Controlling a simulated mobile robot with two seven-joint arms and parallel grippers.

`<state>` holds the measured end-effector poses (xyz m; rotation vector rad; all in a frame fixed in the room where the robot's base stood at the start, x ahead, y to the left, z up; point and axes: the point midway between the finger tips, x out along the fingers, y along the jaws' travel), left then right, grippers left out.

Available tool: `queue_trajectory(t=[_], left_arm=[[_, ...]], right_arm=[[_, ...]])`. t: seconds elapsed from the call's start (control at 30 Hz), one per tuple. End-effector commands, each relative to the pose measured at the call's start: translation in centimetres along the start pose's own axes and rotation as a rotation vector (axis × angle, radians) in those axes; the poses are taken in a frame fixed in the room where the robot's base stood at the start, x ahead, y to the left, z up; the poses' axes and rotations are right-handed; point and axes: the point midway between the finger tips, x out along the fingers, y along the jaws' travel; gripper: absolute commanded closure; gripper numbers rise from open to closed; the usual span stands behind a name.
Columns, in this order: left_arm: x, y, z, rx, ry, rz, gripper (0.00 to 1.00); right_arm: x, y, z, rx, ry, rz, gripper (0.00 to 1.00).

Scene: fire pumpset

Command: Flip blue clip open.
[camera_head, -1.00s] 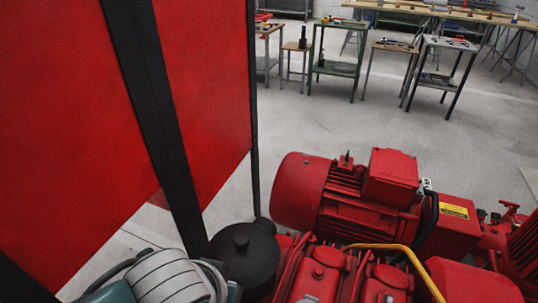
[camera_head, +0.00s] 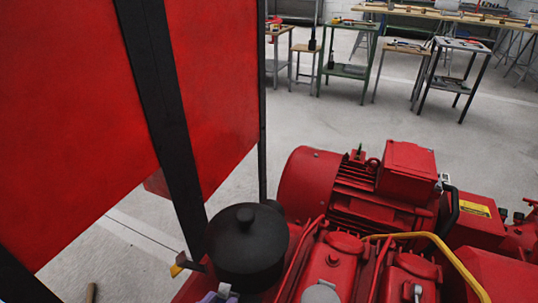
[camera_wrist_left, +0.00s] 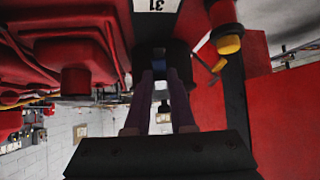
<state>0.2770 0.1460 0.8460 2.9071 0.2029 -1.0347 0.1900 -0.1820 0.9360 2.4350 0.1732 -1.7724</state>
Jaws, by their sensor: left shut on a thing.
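My right gripper is not in view.
The black canister (camera_head: 246,245) stands beside the red motor (camera_head: 312,185) and pump housing. A yellow pipe (camera_head: 440,245) crosses the housing. A yellow-tipped part (camera_wrist_left: 229,44) is close right of my fingers. A red panel (camera_head: 60,120) with black posts fills the left.

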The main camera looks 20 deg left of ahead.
Motion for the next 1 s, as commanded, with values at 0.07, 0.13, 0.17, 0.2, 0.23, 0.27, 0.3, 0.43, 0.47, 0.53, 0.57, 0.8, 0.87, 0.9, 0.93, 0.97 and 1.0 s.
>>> queue_trajectory(t=[0.07, 0.13, 0.17, 0.2, 0.23, 0.27, 0.3, 0.43, 0.47, 0.53, 0.57, 0.8, 0.87, 0.9, 0.93, 0.97, 1.0], left_arm=[[0.0, -0.1, 0.2, 0.0, 0.001, -0.002, 1.0], [-0.1, -0.1, 0.1, 0.001, 0.001, -0.003, 1.0], [-0.1, -0.1, 0.1, 0.002, 0.001, -0.003, 1.0], [-0.1, -0.1, 0.1, 0.002, 0.001, -0.003, 1.0], [-0.1, -0.1, 0.1, 0.002, 0.001, -0.003, 1.0], [-0.1, -0.1, 0.1, 0.002, 0.001, -0.003, 1.0], [-0.1, -0.1, 0.1, 0.002, 0.001, -0.003, 1.0], [-0.1, -0.1, 0.1, 0.002, 0.001, -0.003, 0.65], [-0.1, -0.1, 0.1, 0.002, 0.001, -0.003, 0.61], [-0.1, -0.1, 0.1, 0.003, 0.001, -0.003, 0.53], [-0.1, -0.1, 0.1, 0.002, 0.001, -0.003, 0.5], [-0.1, -0.1, 0.0, 0.003, 0.002, -0.003, 0.47], [-0.2, -0.1, 0.0, 0.002, 0.001, -0.002, 0.47], [-0.5, -0.1, 0.0, 0.002, 0.001, -0.002, 0.47], [-0.7, -0.1, 0.0, 0.002, 0.001, -0.002, 0.47], [-1.1, -0.1, 0.0, 0.002, 0.001, -0.002, 0.47], [-1.7, -0.1, 0.0, 0.001, 0.0, -0.002, 0.47]], right_arm=[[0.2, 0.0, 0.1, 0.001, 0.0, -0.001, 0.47], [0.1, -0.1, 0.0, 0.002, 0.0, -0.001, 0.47], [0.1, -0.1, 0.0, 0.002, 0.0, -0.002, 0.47], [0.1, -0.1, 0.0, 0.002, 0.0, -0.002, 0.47], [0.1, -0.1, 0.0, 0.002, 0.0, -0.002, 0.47], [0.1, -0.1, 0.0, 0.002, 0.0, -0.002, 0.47], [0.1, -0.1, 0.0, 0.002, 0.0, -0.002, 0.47], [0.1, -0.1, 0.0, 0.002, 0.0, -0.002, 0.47], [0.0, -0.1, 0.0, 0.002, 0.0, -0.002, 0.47], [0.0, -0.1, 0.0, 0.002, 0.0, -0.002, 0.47], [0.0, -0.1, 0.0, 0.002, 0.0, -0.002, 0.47], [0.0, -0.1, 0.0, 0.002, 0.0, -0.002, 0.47], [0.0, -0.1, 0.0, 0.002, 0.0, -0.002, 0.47], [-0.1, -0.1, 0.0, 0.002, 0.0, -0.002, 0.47], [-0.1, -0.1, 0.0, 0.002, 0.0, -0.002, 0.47], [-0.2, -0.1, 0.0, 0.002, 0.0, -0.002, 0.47], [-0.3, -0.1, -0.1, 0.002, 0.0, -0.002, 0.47]])
